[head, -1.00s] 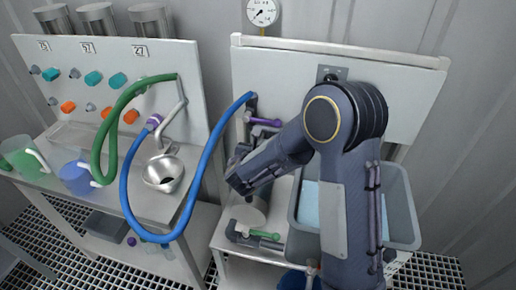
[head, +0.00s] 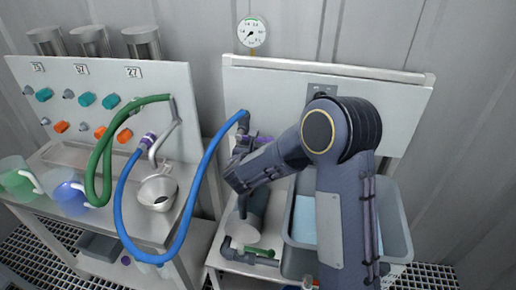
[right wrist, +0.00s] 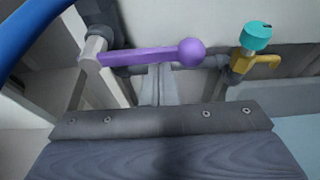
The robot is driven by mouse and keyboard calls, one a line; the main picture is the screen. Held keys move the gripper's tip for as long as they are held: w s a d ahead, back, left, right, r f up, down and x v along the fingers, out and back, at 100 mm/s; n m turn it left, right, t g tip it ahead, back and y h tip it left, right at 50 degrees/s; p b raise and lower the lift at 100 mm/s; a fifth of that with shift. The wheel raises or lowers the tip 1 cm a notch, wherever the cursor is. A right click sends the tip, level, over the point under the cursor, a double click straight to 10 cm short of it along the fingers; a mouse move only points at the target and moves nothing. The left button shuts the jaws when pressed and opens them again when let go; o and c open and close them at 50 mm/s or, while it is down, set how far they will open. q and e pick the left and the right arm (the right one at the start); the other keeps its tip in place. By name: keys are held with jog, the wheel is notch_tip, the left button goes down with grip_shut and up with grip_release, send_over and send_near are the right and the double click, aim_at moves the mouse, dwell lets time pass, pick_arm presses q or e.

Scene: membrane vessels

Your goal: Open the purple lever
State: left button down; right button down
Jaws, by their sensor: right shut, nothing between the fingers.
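The purple lever (right wrist: 150,54) lies nearly level across the upper part of the right wrist view, from a grey metal joint (right wrist: 93,48) at left to a round ball end. In the head view only a little of the lever (head: 263,139) shows above my right forearm. My right gripper (head: 236,180) is shut and empty, just below the lever. In the wrist view the dark gripper edge (right wrist: 160,122) sits below the lever with a visible gap. Its fingertips are hard to make out in the head view. My left gripper is not in view.
A blue hose (head: 183,222) loops left of my gripper. A yellow valve with a teal knob (right wrist: 256,36) sits right of the lever's ball. A green lever (head: 260,252) is lower down, and a grey tub (head: 400,225) stands at right. A white panel (head: 400,115) is behind.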

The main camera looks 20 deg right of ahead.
jog(key=shift+r+n+p, duration=0.3)
jog(key=shift+p, duration=0.1)
jog(key=shift+r, duration=0.15)
jog(key=shift+r+n+g+h+p, duration=0.3)
jog(key=shift+r+n+h+p, duration=0.15)
jog(key=shift+p, duration=0.55)
jog(key=w+a+r+n+h+p, duration=0.1)
jog(key=a+r+n+h+p, duration=0.1)
jog(key=n+p, duration=0.3)
jog(key=w+a+r+n+g+h+p, duration=0.1)
jog(key=w+a+r+n+h+p, duration=0.1)
jog(key=n+p, duration=0.4)
notch_tip(320, 180, up, 3)
jog(key=h+p, duration=0.1)
jog(key=p, duration=0.2)
jog(key=shift+a+f, duration=0.15)
jog(key=shift+f, duration=0.05)
jog(key=shift+w+n, duration=0.15)
jog(key=shift+n, duration=0.1)
